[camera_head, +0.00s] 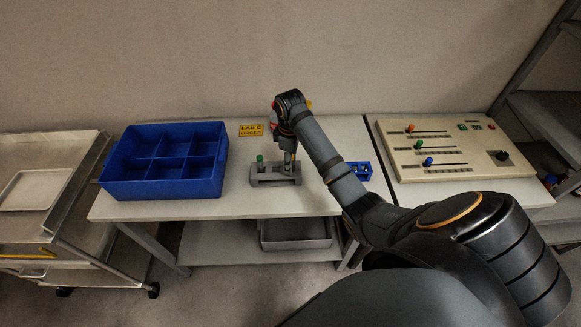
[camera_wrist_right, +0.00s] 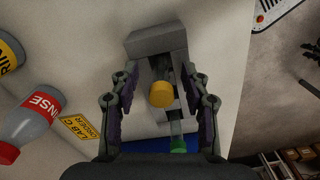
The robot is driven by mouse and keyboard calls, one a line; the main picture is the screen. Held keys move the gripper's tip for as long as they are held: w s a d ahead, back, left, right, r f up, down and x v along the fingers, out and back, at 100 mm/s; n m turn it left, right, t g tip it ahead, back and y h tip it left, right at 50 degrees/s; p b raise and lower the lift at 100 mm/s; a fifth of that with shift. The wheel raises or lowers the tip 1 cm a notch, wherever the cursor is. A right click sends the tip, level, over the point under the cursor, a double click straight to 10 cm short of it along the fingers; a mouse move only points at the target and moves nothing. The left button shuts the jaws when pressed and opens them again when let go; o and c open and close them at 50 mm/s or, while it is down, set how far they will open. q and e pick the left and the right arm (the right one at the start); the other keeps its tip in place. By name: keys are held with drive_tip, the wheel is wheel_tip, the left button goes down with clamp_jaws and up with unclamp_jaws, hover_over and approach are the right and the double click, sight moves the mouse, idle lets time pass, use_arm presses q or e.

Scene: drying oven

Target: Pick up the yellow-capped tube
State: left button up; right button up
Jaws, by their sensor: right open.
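The yellow-capped tube (camera_wrist_right: 161,94) stands in a grey rack (camera_wrist_right: 157,42), seen from above in the right wrist view. My right gripper (camera_wrist_right: 157,78) is open, with one finger on each side of the yellow cap and a gap on both sides. A green-capped tube (camera_wrist_right: 178,146) stands in the same rack, nearer the bottom of that view. In the head view, the rack (camera_head: 268,180) sits on the white table with the green-capped tube (camera_head: 260,161) at its left end. My right gripper (camera_head: 289,152) is above the rack's right part and largely hides the yellow-capped tube. My left gripper is out of view.
A blue divided bin (camera_head: 165,190) stands left of the rack. A small blue rack (camera_head: 361,170) and a control panel (camera_head: 455,148) are to the right. A red-labelled bottle (camera_wrist_right: 36,115) and a yellow-labelled bottle (camera_wrist_right: 8,55) stand behind, near a yellow sign (camera_head: 251,130).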

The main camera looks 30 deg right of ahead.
drive_tip(key=shift+s+r, duration=0.1)
drive_tip(key=shift+c, duration=0.9)
drive_tip(key=c, duration=0.7)
